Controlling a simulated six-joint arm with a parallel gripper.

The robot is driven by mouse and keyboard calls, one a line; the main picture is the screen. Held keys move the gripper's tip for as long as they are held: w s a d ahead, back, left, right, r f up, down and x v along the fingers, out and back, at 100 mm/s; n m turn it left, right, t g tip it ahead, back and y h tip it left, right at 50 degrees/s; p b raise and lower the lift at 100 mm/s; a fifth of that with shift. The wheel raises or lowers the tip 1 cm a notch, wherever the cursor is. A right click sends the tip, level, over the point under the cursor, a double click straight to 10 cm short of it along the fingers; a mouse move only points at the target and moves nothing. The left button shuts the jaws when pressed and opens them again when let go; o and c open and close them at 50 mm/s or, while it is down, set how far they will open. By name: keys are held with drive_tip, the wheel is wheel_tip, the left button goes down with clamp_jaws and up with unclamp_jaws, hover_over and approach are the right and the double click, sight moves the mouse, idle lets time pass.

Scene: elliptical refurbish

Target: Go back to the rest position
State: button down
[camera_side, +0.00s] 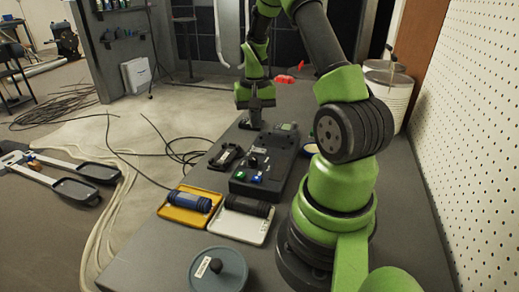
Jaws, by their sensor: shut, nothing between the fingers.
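My gripper (254,120) points down at the far part of the grey table, just behind a dark box-shaped device (262,172). It looks shut and empty, though its fingertips are small in this view. I cannot tell whether the tips touch the table or the device. My green and dark grey arm rises from the right side of the table and reaches over to the back.
A yellow tray (171,213) holds a blue cylinder (192,201). A white tray (232,229) holds a black cylinder (249,206). A lidded round container (218,270) stands in front. A pegboard wall (475,110) borders the right side. Cables (170,150) lie on the left floor.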

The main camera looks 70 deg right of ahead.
drive_tip(key=w+a+r+n+t, duration=0.3)
drive_tip(key=a+r, duration=0.9)
drive_tip(key=r, duration=0.1)
drive_tip(key=s+a+r+n+t+y, duration=0.1)
drive_tip(key=s+a+r+n+t, duration=0.1)
drive_tip(key=s+a, duration=0.3)
drive_tip(key=s+a+r+n+t+y, duration=0.1)
drive_tip(key=s+a+r+n+t, duration=0.1)
drive_tip(key=a, duration=0.8)
drive_tip(key=s+r+n, duration=0.1)
drive_tip(key=s+r, duration=0.1)
drive_tip(key=s, duration=0.1)
drive_tip(key=shift+s+r, duration=0.15)
drive_tip(key=shift+r, duration=0.05)
drive_tip(key=shift+d, duration=0.1)
